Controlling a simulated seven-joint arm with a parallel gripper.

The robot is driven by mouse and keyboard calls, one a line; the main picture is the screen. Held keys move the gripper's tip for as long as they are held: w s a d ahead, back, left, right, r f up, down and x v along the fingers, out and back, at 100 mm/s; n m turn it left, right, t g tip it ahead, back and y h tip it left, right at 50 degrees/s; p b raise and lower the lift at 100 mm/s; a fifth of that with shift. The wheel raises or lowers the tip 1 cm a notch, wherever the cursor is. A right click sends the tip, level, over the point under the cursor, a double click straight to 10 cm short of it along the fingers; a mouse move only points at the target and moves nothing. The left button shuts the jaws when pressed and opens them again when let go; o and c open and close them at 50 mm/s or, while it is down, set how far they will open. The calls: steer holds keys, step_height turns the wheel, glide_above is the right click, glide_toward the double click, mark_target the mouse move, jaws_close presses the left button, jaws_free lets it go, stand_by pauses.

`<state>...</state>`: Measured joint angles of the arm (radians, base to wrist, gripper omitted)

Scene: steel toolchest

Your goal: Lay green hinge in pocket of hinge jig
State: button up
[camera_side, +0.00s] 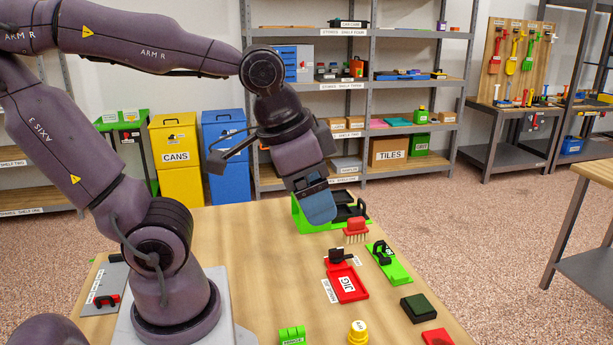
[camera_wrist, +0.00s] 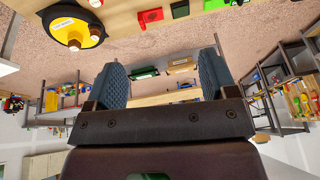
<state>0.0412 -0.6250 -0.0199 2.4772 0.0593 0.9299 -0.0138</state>
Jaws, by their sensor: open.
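A small green piece with a white label, apparently the green hinge (camera_side: 292,336), lies on the wooden table at the bottom edge of the side view, partly cut off. The red hinge jig (camera_side: 346,284) lies on the table right of centre, with a white "JIG" label and a dark part at its far end. My gripper (camera_side: 317,203) is raised above the far part of the table, well away from the green piece. In the wrist view my gripper (camera_wrist: 160,82) has its two blue fingers wide apart with nothing held between them.
A green stand with black trays (camera_side: 346,208), a red brush (camera_side: 356,231) and a green fixture (camera_side: 387,263) stand near the jig. A dark green block (camera_side: 417,307), red block (camera_side: 437,338) and yellow knobbed piece (camera_side: 358,333) lie nearer. The table's middle is clear.

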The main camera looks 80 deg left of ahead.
steer(key=shift+o, duration=0.5)
steer(key=shift+s+a+r+n+t, duration=0.1)
steer(key=shift+s+r+n+t, duration=0.1)
steer(key=shift+r+t, duration=0.25)
steer(key=shift+s+a+r+n+t, duration=0.15)
steer(key=shift+r+n+t, duration=0.1)
steer(key=shift+r, duration=0.25)
steer(key=shift+d, duration=0.15)
